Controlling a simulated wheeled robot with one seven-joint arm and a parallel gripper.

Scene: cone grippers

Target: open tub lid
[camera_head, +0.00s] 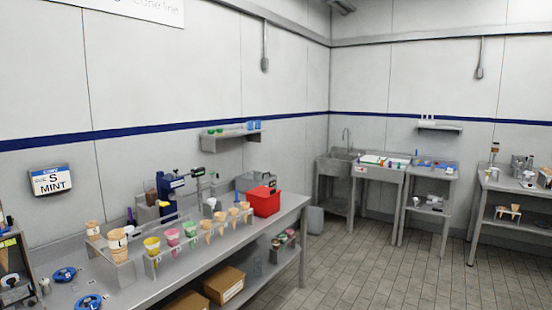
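I cannot tell for sure which thing is the tub with the lid. A red open-looking bin (264,203) stands at the far right end of the long steel table. A grey metal box (245,183) sits just behind it, partly hidden; its top is too small to read. Two round blue items (64,274) lie on the near left part of the table, the second one (88,302) at the bottom edge of the picture. My gripper is not in view.
The steel table (190,252) carries a cone rack (180,253) with several cones and coloured cups. A blue machine (170,190) stands behind it. Cardboard boxes (224,284) are on the lower shelf. Sink and side tables line the far wall. The tiled floor (370,275) is clear.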

